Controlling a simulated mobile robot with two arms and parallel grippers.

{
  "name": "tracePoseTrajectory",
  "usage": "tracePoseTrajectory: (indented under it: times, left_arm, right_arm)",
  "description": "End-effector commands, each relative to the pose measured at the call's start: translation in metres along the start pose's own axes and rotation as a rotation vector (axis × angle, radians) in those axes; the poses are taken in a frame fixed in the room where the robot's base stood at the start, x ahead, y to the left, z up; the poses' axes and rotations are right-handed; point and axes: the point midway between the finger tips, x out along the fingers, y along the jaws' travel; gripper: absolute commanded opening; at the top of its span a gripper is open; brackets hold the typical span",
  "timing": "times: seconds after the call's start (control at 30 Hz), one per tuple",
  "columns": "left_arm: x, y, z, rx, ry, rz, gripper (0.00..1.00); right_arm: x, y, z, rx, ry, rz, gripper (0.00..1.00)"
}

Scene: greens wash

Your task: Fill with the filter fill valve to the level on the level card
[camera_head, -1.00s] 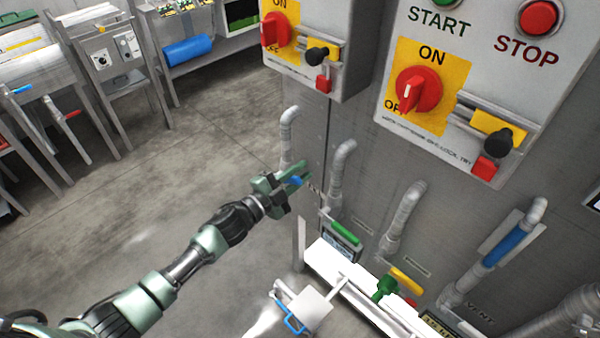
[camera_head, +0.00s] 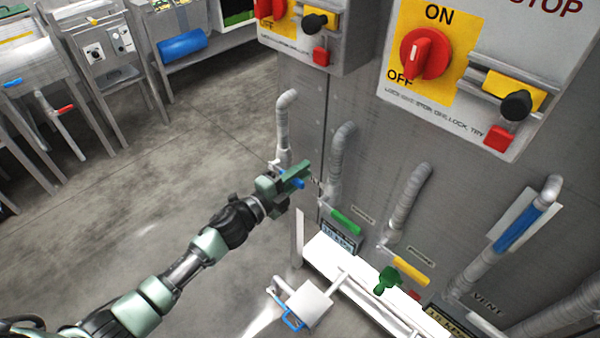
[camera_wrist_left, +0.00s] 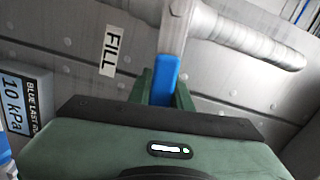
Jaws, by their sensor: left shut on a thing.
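My left gripper (camera_head: 298,176) is shut on the blue handle (camera_wrist_left: 164,80) of the fill valve. In the left wrist view the handle stands upright between the green fingers, below a grey pipe (camera_wrist_left: 178,25). A FILL label (camera_wrist_left: 109,50) is on the metal wall just left of it. The head view shows only a little blue at the fingers; the valve body is mostly hidden. A pipe at the right has a long blue section (camera_head: 517,228) with a pale plate (camera_head: 500,235) behind it. I cannot make out a level mark on it. My right gripper is not in view.
Green (camera_head: 346,222) and yellow (camera_head: 410,270) handles and a green valve (camera_head: 386,281) sit by the other pipes. Switch boxes with a red knob (camera_head: 425,54) hang above. A white ledge (camera_head: 328,252) runs below. Open floor (camera_head: 180,170) lies left.

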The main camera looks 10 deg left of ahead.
Motion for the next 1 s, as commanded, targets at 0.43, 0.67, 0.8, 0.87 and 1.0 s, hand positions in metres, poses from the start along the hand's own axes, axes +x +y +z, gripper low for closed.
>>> tracePoseTrajectory:
  times: [0.43, 0.67, 0.8, 0.87, 1.0]
  left_arm:
    - [-0.001, 0.014, 0.001, 0.156, -0.001, 0.003, 0.0]
    - [-0.001, 0.015, 0.001, 0.166, -0.001, 0.004, 0.0]
    - [-0.001, 0.015, 0.002, 0.167, -0.001, 0.004, 0.0]
    - [-0.001, 0.015, 0.002, 0.167, -0.001, 0.005, 0.23]
    - [-0.001, 0.015, 0.002, 0.165, -0.001, 0.004, 0.42]
  right_arm:
    - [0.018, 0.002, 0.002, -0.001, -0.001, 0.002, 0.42]
    - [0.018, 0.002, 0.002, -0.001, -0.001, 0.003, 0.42]
    - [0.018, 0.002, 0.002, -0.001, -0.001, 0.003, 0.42]
    - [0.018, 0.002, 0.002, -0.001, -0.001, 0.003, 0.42]
    - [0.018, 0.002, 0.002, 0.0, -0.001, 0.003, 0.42]
